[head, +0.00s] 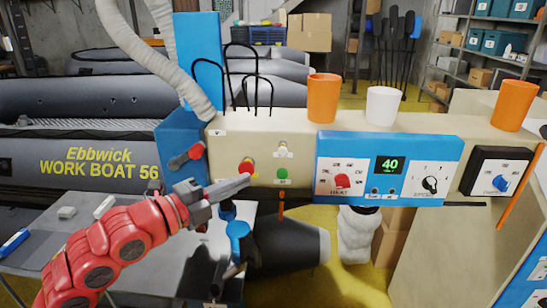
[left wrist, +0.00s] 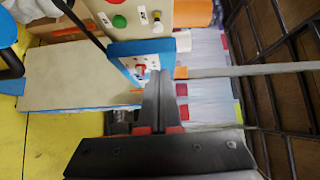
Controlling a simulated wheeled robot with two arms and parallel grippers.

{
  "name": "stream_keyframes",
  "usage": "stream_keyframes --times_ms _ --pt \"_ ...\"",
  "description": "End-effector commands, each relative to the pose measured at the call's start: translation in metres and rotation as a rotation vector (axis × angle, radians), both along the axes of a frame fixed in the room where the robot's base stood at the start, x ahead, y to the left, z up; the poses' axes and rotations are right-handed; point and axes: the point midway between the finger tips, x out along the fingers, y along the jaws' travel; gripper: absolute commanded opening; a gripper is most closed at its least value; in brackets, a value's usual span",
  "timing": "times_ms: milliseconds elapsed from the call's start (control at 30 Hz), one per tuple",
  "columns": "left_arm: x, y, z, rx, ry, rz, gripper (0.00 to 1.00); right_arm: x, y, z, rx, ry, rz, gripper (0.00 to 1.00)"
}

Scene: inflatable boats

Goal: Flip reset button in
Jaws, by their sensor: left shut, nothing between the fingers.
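The beige control panel (head: 225,150) has a red button (head: 247,167), a green button (head: 282,173) and a small pale switch or button (head: 283,149). I cannot read which one is labelled reset. My left gripper (head: 244,182) is shut and empty, its tip just below the red button; I cannot tell whether they touch. In the left wrist view the shut fingers (left wrist: 158,78) point up the picture. The green button (left wrist: 119,22) and pale switch (left wrist: 157,27) show near the top there, and the red button is cut by the top edge. My right gripper is out of view.
The blue heat panel (head: 440,150) with a red knob and a display reading 40 is to the right. An orange cup (head: 322,98) and a white cup (head: 383,105) stand on top. A red-handled lever (head: 196,151) sits left of the beige panel.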

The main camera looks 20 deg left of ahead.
Motion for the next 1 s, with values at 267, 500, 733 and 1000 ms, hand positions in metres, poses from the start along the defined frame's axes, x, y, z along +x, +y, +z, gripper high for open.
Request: stream_keyframes --times_ms 267,500,733,1000 --pt "0.043 -0.026 0.005 -0.003 0.002 -0.007 0.00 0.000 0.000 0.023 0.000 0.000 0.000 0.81" --pt "0.084 -0.047 0.003 -0.006 0.004 -0.005 0.00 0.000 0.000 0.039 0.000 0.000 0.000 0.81" --pt "0.111 -0.035 0.003 -0.004 0.001 -0.001 0.00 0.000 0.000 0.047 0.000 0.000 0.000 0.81" --pt "0.118 -0.034 0.000 0.000 0.000 -0.001 0.00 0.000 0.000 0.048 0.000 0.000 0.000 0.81"
